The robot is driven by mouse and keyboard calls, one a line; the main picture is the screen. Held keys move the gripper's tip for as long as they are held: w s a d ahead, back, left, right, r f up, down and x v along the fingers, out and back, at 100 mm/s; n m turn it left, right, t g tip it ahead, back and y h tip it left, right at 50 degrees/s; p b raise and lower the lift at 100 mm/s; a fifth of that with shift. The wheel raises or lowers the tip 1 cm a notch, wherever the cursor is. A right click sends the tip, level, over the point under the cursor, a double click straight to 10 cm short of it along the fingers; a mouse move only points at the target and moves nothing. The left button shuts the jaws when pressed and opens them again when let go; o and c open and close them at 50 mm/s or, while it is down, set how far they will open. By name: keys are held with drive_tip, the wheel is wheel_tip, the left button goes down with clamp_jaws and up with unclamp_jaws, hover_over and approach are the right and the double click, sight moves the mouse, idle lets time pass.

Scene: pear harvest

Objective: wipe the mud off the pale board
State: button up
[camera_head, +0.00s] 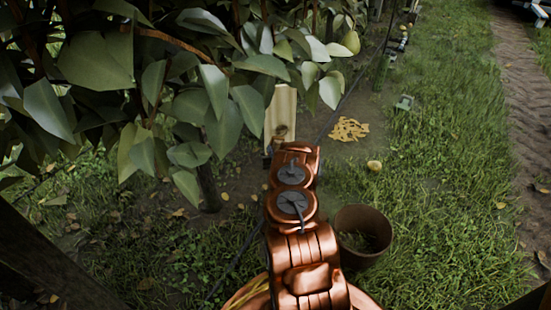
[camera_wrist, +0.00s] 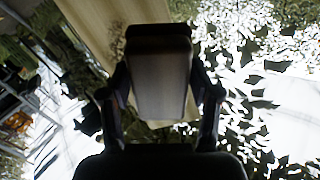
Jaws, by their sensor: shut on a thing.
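The pale board (camera_head: 281,105) stands upright beside the tree leaves in the head view. A dark brown mud patch (camera_head: 281,131) shows low on it, just beyond my arm. In the wrist view the board (camera_wrist: 98,18) is tilted across the upper middle, with brown mud specks (camera_wrist: 117,42) near its middle. My gripper (camera_wrist: 160,88) is shut on a pale block with a dark end (camera_wrist: 162,42), which lies in front of the board and hides part of it. I cannot tell whether the block touches the board. In the head view my arm hides the gripper's fingers.
Leafy branches (camera_head: 190,100) crowd the left of the board. A brown pot (camera_head: 363,235) stands right of my arm. A yellow pile (camera_head: 349,130) and a yellow fruit (camera_head: 375,166) lie on the ground. A thin dark line runs past the board. Open grass lies to the right.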

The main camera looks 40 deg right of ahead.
sight(270, 136)
drive_tip(key=shift+f+b, duration=0.3)
drive_tip(key=shift+f, duration=0.4)
drive_tip(key=shift+w, duration=0.15)
drive_tip(key=shift+b+x, duration=1.15)
drive_tip(key=shift+b, duration=0.05)
drive_tip(key=b+x, duration=0.2)
drive_tip(key=x, duration=0.1)
drive_tip(key=shift+w+d, duration=0.15)
drive_tip(key=shift+b+x, duration=0.4)
drive_tip(key=shift+x, duration=1)
drive_tip(key=shift+r, duration=0.15)
